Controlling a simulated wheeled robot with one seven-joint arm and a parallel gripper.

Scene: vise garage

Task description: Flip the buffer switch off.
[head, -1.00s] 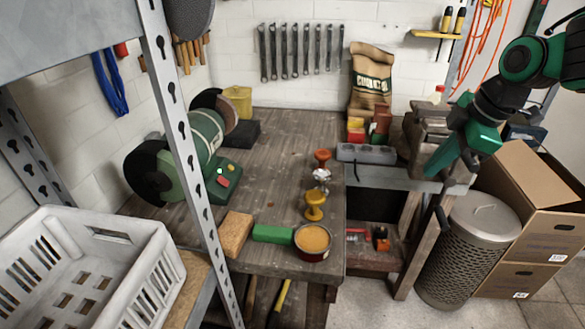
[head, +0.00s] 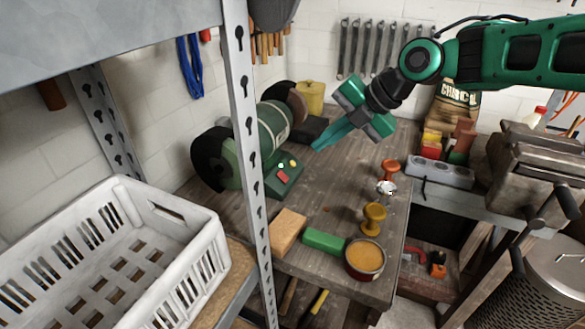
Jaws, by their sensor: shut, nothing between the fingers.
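The buffer (head: 272,122) is a green bench machine with dark round wheels at both ends, on the left part of the workbench in the head view. Its green switch box (head: 284,178) sits at its front base, with a red control (head: 282,179) and a small pale yellow one on top. My gripper (head: 316,147) is shut and empty. It hangs above the bench, to the right of the buffer and apart from it, with its fingertips pointing down and left. The switch position is too small to tell.
A grey shelf post (head: 246,130) stands in front of the buffer's left side. A white crate (head: 190,262) is at the lower left. A sponge-like block (head: 290,228), a green bar (head: 324,241) and a tin (head: 364,262) line the bench's front. The bench middle is clear.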

